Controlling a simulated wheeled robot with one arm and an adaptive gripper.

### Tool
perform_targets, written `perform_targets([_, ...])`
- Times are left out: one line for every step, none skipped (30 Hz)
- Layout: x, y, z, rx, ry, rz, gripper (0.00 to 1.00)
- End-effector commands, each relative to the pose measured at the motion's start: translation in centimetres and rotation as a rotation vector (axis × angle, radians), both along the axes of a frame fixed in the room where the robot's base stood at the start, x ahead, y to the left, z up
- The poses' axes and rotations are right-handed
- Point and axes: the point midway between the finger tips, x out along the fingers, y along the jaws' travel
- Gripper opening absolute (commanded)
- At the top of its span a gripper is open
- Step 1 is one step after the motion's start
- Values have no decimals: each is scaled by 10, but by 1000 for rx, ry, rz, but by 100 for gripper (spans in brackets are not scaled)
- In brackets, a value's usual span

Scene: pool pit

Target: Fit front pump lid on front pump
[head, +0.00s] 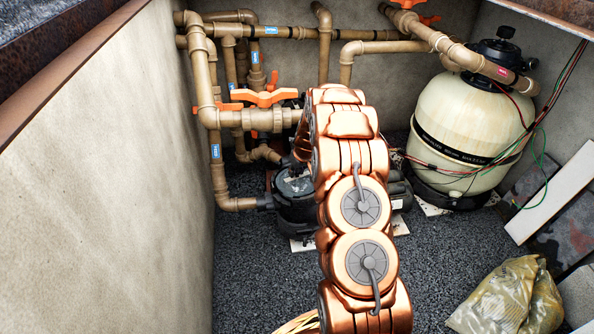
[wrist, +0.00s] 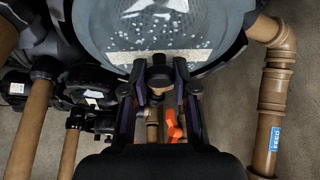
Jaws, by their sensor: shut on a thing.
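The front pump (head: 297,212) is a black body low on the gravel, partly hidden behind my arm in the head view. The front pump lid (head: 294,183), a round clear disc with a dark rim, shows at the pump's top. In the wrist view the lid (wrist: 160,22) fills the top of the picture, with pale specks across it. My gripper (wrist: 161,74) is shut on the lid at its near edge. My arm hides the gripper in the head view. I cannot tell whether the lid touches the pump or is seated.
Brown pipes (head: 207,100) with an orange valve handle (head: 262,97) stand close behind and left of the pump. A cream filter tank (head: 470,120) stands at the right, with loose wires. A plastic bag (head: 512,297) lies front right. A pale wall (head: 95,170) bounds the left; gravel lies open in front.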

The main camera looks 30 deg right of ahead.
Motion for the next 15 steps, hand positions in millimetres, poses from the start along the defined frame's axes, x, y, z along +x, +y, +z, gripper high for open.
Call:
perform_targets([-2,3,-5,5,10,4,0])
perform_targets([-2,3,-5,6,10,4,0])
perform_targets([-2,3,-5,6,10,4,0])
perform_targets([-2,4,-5,6,10,4,0])
perform_targets([-2,4,-5,6,10,4,31])
perform_targets([-2,4,-5,6,10,4,35])
perform_targets([-2,3,-5,6,9,4,38])
perform_targets([-2,3,-4,5,9,4,41])
perform_targets([-2,3,-4,5,8,4,46])
perform_targets([-1,3,-4,3,7,3,49])
perform_targets([-1,3,-3,4,7,2,52])
perform_targets([-1,2,-3,4,6,2,56])
perform_targets([-1,2,-3,3,6,2,57])
perform_targets([-1,2,-3,3,6,2,57])
perform_targets([-1,2,-3,3,5,2,57])
